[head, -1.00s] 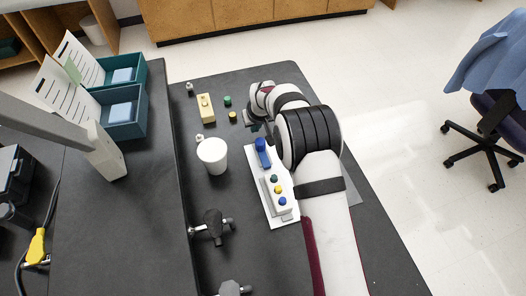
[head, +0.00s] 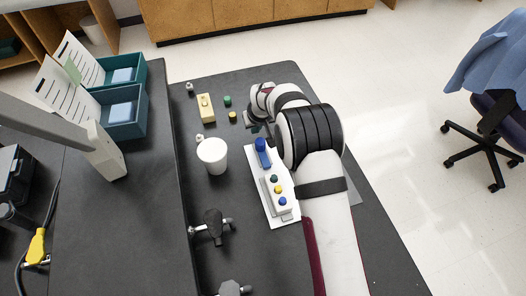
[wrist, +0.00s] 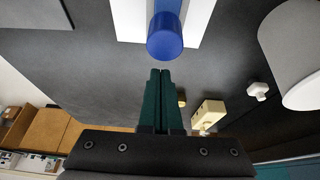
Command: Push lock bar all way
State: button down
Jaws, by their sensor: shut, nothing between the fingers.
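The lock bar appears to be the blue bar (head: 264,159) with a round blue knob (head: 260,145) at its far end. In the wrist view the blue knob (wrist: 165,40) shows just beyond my fingertips, with a small gap in the picture. My gripper (wrist: 160,72) has its dark green fingers shut together with nothing between them. In the head view my gripper is mostly hidden by my arm, near the knob end of the fixture.
A white cup (head: 212,155) stands left of the fixture. A pale yellow block (head: 206,108), a green peg (head: 227,101) and a yellow peg (head: 233,114) are at the far side. Dark clamps (head: 213,226) sit at the near left. Teal bins (head: 126,118) are further left.

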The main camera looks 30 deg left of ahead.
aim_at(260, 139)
jog(key=shift+s+d, duration=2.05)
jog(key=shift+w+a, duration=0.55)
jog(key=shift+a, duration=0.05)
jog(key=shift+r, duration=3.55)
jog(key=s+d+r+m, duration=0.2)
jog(key=s+d+r, duration=0.15)
jog(key=d, duration=0.35)
jog(key=s+d+r+m+g+h, duration=0.1)
jog(key=s+d+r+m, duration=0.1)
jog(key=d+r, duration=0.3)
jog(key=s+d+r+m, duration=0.2)
jog(key=d, duration=0.6)
jog(key=s+d+m+g, duration=0.1)
jog(key=s+d+m, duration=0.3)
jog(key=s, duration=0.7)
jog(key=s+d+r+m+g, duration=0.1)
jog(key=s+d+m, duration=0.3)
jog(key=s+d, duration=0.3)
jog(key=s, duration=0.3)
jog(key=shift+s+d+r+m, duration=0.15)
jog(key=shift+s+d+m, duration=0.15)
jog(key=shift+s+d, duration=0.1)
